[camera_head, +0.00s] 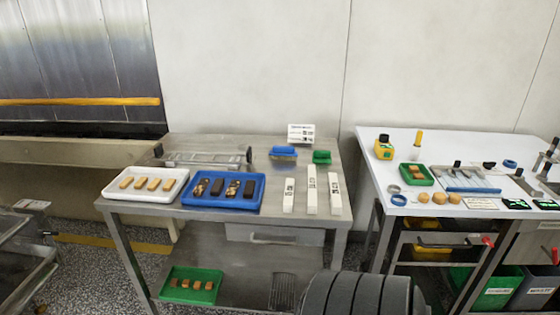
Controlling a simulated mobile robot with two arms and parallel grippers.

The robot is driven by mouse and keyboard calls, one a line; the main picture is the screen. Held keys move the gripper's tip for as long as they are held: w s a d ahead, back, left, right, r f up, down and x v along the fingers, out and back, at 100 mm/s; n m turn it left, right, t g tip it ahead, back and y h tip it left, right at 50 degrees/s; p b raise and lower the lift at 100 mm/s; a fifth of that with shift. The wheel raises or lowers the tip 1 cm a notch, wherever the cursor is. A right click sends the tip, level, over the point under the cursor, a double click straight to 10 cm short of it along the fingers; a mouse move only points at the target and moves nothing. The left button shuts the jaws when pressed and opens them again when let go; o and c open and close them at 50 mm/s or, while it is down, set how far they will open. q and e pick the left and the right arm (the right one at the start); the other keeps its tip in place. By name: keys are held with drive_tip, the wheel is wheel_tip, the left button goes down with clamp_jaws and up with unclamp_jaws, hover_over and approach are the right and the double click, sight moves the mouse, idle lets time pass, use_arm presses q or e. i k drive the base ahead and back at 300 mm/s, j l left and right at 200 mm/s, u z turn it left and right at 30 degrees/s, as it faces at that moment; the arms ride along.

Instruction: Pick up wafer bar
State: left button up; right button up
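Several plain tan wafer bars (154,184) lie side by side in a white tray (113,193) at the left end of the steel table. Beside it, a blue tray (229,205) holds several dark bars (249,188), some with a mottled top. A green tray (211,297) on the lower shelf holds several small brown pieces (197,285). Neither of my grippers shows in the head view.
The steel table (268,207) also bears white labelled boxes (311,192), a blue brush (283,152), a green brush (321,157) and a wire rack. A white table (384,160) with tools stands right. Dark ribbed rollers (355,297) fill the bottom foreground.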

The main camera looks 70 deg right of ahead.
sight(231, 191)
drive_tip(key=z, duration=1.75)
